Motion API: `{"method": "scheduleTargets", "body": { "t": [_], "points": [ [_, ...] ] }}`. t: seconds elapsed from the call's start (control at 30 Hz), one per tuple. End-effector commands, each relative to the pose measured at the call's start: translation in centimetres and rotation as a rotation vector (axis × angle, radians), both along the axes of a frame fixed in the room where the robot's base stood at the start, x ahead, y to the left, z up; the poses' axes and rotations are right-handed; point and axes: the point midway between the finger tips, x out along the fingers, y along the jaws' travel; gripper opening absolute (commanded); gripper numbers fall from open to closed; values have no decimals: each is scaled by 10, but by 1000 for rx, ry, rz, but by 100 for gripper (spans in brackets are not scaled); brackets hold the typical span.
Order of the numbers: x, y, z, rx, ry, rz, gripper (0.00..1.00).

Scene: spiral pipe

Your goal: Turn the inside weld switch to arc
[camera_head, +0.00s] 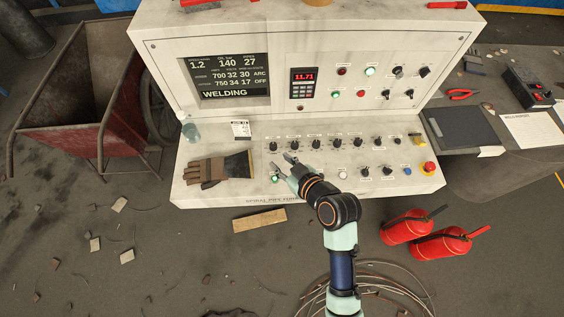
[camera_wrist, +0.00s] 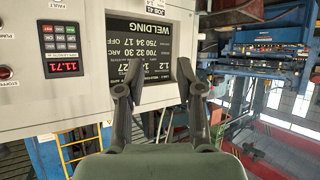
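The grey control console (camera_head: 220,35) carries several black rotary switches, and their labels are too small to read. I cannot tell which is the inside weld switch. Black switches (camera_head: 409,94) sit on the upright panel's right side, and others (camera_head: 365,171) on the sloped desk. The display (camera_head: 229,78) reads WELDING, with one row ending in ARC and another in OFF. It is upside down in the wrist view (camera_wrist: 140,45). My gripper (camera_head: 282,167) is open and empty above the desk's left-middle part, near a green button (camera_head: 275,179). Its spread fingers also show in the wrist view (camera_wrist: 159,90).
A work glove (camera_head: 219,169) lies on the desk left of my gripper. A row of knobs (camera_head: 316,144) runs behind it. A red emergency button (camera_head: 428,167) is at the right end. A keypad (camera_head: 303,84) shows 11.71.

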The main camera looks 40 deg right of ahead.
Motion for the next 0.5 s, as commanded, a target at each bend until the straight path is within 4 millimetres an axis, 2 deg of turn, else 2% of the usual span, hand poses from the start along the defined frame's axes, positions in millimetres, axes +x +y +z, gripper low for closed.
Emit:
{"method": "scheduleTargets", "body": {
  "t": [0.27, 0.33, 0.37, 0.43, 0.47, 0.5],
  "points": [
    [0, 0, 0, 0, 0, -1, 36],
    [-3, -7, -10, 6, 8, -31, 36],
    [-8, -16, -20, 13, 15, -70, 36],
    [-26, -51, -57, 37, 36, -229, 36],
    [-39, -70, -77, 48, 42, -322, 36],
    [-61, -98, -104, 58, 45, -460, 36]
  ]
}}
